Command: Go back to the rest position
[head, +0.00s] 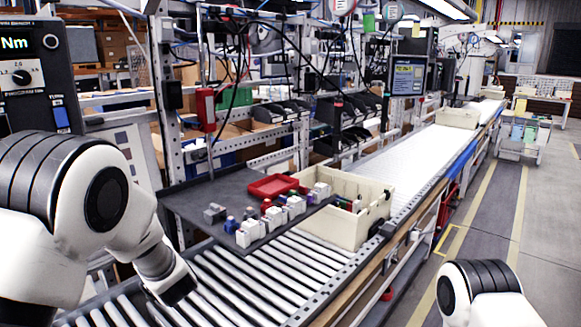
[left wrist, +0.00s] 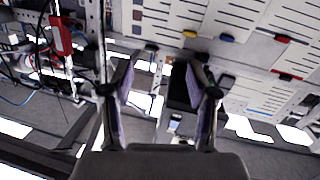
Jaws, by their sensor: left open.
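My left arm comes in from the left in the head view, bent downward in front of the roller conveyor. Its fingers are hard to make out there. In the left wrist view my left gripper (left wrist: 162,75) is open, its two fingers apart with nothing held between them. A red tool, likely the hanging screwdriver (head: 206,110), hangs beside the metal post, apart from my arm. A red tool also shows at the upper left of the left wrist view (left wrist: 61,35). Part of my right arm shows at the lower right of the head view; its gripper is out of the picture.
A dark shelf (head: 190,197) holds a red tray (head: 272,187) and several small parts. A beige crate (head: 345,232) stands on the roller conveyor (head: 265,280). A torque controller (head: 35,75) is at the far left. The floor (head: 530,240) at right is open.

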